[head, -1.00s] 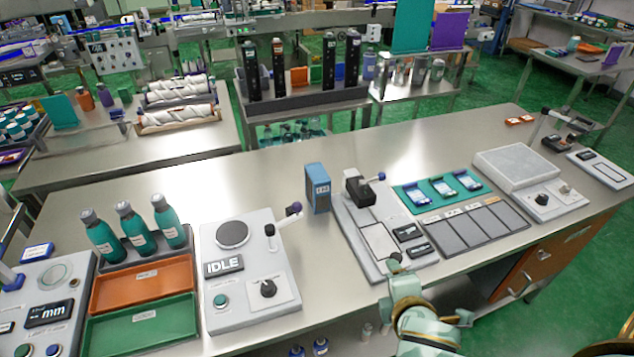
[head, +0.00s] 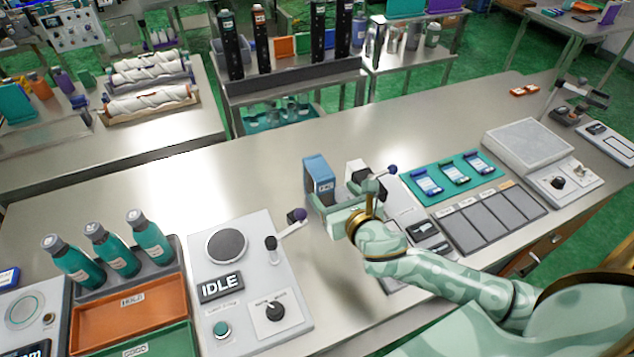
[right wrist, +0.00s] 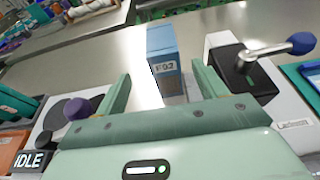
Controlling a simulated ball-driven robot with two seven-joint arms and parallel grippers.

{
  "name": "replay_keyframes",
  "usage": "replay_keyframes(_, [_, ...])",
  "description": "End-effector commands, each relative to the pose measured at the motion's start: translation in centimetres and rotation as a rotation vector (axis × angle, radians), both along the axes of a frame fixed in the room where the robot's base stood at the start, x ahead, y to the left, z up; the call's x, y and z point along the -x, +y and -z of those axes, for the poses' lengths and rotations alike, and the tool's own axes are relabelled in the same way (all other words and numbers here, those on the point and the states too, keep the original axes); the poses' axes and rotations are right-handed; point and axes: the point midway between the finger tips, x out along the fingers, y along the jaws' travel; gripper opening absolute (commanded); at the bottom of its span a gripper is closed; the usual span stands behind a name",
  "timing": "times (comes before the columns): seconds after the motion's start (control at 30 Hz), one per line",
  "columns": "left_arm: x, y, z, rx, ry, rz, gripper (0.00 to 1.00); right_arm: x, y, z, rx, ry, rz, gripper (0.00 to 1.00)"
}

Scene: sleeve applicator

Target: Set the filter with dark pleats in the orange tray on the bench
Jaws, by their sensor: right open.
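A blue box-shaped item (head: 319,177) with a white label stands upright on the bench. It also shows in the right wrist view (right wrist: 162,48), label facing me. No dark pleats can be made out on it. My right gripper (head: 342,193) is open, its fingers pointing at the blue item; in the right wrist view the item stands beyond and between the fingertips (right wrist: 163,80), with nothing held. The orange tray (head: 128,310) marked HOLD lies at the left of the bench, empty. My left gripper is not in view.
Three teal bottles (head: 107,245) stand behind the orange tray, and a green tray (head: 165,346) lies in front. The IDLE station (head: 245,285) with a lever stands between the tray and my right gripper. A lever press (head: 357,170) is close right of the blue item.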

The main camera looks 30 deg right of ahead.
Motion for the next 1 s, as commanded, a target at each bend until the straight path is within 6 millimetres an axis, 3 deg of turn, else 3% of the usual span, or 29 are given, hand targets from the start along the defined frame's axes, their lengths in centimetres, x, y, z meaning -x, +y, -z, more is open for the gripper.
replay_keyframes(0.2, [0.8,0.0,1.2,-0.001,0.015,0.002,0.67,-4.3,-0.3,1.5,-0.002,-0.001,0.003,0.71])
replay_keyframes(0.4, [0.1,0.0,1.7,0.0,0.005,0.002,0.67,-5.8,-0.4,2.0,-0.005,0.001,0.002,0.71])
replay_keyframes(0.63, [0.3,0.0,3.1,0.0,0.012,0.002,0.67,-9.1,-1.0,3.7,-0.004,0.001,0.003,0.71])
replay_keyframes(0.97, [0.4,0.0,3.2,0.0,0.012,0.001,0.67,-10.0,-1.0,3.7,-0.005,0.001,0.002,0.71])
replay_keyframes(1.0, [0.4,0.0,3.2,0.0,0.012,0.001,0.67,-10.0,-1.0,3.7,-0.004,0.001,0.002,0.6])
